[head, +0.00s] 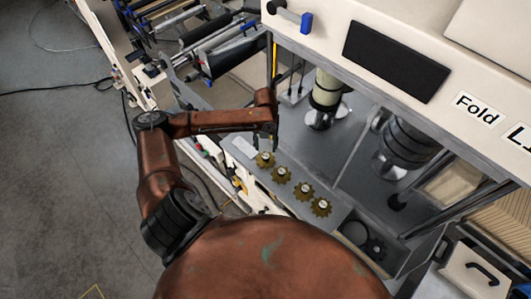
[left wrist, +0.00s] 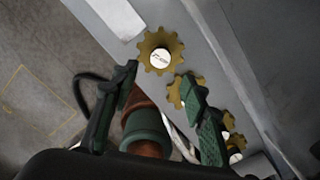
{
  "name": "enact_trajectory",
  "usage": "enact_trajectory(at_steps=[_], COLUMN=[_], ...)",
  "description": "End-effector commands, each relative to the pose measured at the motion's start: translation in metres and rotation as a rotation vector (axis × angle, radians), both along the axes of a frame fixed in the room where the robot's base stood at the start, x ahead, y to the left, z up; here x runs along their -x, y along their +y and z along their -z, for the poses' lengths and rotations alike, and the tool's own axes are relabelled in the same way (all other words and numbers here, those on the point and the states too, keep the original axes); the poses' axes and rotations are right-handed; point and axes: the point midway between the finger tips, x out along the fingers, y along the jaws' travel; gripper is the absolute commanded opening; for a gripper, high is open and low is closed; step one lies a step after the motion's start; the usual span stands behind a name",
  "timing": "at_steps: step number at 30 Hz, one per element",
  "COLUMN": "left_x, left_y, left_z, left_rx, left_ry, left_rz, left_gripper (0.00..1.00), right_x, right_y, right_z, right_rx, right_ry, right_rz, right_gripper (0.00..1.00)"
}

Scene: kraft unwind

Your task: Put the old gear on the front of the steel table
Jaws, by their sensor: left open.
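Several brass-coloured toothed gears with pale round centres stand in a slanting row on a grey steel surface (head: 340,212) in the head view. The gear at the far left end (head: 265,159) is just below my left gripper (head: 266,143). The others include a second gear (head: 281,174), a third gear (head: 304,191) and the right-end gear (head: 321,206). I cannot tell which is the old one. In the left wrist view my left gripper (left wrist: 159,76) is open and empty, with one gear (left wrist: 160,54) beyond its fingertips. Its right finger partly hides other gears. My right gripper is not in view.
A white machine panel with a "Fold" label (head: 477,109) overhangs the steel surface. Dark rollers (head: 408,142) and a pale cylinder (head: 326,88) stand behind the gears. A pale flat plate (head: 243,147) lies left of the gears. Open floor (head: 60,190) is at left.

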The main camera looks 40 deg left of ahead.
Motion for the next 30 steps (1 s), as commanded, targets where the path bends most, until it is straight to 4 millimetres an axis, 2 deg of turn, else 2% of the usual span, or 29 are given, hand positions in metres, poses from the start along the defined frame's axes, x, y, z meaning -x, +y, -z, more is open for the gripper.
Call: enact_trajectory(at_steps=[3, 9, 30], left_x=[-0.001, 0.000, 0.000], left_y=[0.000, -0.001, 0.000], left_z=[-0.017, -0.031, -0.031], left_rx=[-0.001, 0.001, 0.001], left_ry=[-0.002, 0.000, 0.000], left_rz=[-0.001, 0.000, 0.000], left_gripper=[0.41, 0.41, 0.41], right_x=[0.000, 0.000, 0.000], right_y=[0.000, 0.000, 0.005], right_z=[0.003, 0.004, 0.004], right_rx=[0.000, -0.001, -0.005], right_ry=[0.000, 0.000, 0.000], right_rz=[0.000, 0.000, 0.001], right_gripper=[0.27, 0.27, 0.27])
